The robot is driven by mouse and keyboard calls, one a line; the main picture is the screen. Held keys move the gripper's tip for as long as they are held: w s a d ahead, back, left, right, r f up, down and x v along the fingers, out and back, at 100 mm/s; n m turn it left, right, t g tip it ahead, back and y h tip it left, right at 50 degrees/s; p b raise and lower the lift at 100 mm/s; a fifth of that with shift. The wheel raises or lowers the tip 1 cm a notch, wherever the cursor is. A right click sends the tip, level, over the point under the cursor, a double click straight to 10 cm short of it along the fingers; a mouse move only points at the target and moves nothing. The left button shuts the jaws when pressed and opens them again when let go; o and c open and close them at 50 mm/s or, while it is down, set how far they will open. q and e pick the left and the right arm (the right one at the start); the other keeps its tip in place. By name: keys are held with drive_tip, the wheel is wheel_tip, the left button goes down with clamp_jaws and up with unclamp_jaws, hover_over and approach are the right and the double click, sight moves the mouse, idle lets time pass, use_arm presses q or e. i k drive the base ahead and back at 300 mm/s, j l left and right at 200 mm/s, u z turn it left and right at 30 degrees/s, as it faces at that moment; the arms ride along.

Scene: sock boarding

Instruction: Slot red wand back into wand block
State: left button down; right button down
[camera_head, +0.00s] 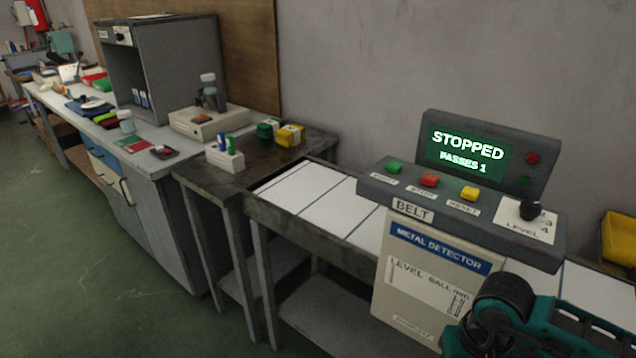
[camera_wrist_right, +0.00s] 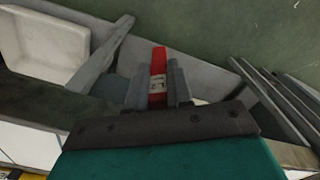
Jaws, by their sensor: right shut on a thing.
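The red wand (camera_wrist_right: 158,62), with a pale printed label, is clamped between the fingers of my right gripper (camera_wrist_right: 157,88) in the right wrist view. Its red end sticks out past the fingertips. In the head view the likely wand block (camera_head: 225,160) is a small white block on the dark side table, with a blue wand (camera_head: 222,143) and a green wand (camera_head: 231,144) upright in it. My teal right arm shows at the lower right of the head view, far from that block; its fingers are out of frame there. My left gripper is in neither view.
The metal detector console (camera_head: 460,205) reads STOPPED, PASSES 1, and stands over the white belt (camera_head: 320,200). Yellow and green blocks (camera_head: 290,135) sit behind the wand block. A white bin (camera_wrist_right: 45,45) and grey rails lie beyond my right gripper in the wrist view.

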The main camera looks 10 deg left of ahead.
sight(236, 164)
drive_tip(key=i+j, duration=0.15)
drive_tip(key=j, duration=0.3)
drive_tip(key=i+j, duration=0.2)
drive_tip(key=j, duration=0.3)
drive_tip(key=i+j, duration=0.15)
drive_tip(key=j, duration=0.3)
drive_tip(key=i+j, duration=0.15)
drive_tip(key=j, duration=0.35)
drive_tip(key=i+j, duration=0.15)
drive_tip(key=j, duration=0.3)
drive_tip(key=i+j, duration=0.2)
drive_tip(key=j, duration=0.25)
drive_tip(key=i+j, duration=0.15)
drive_tip(key=j, duration=0.35)
drive_tip(key=i+j, duration=0.15)
drive_tip(key=j, duration=0.3)
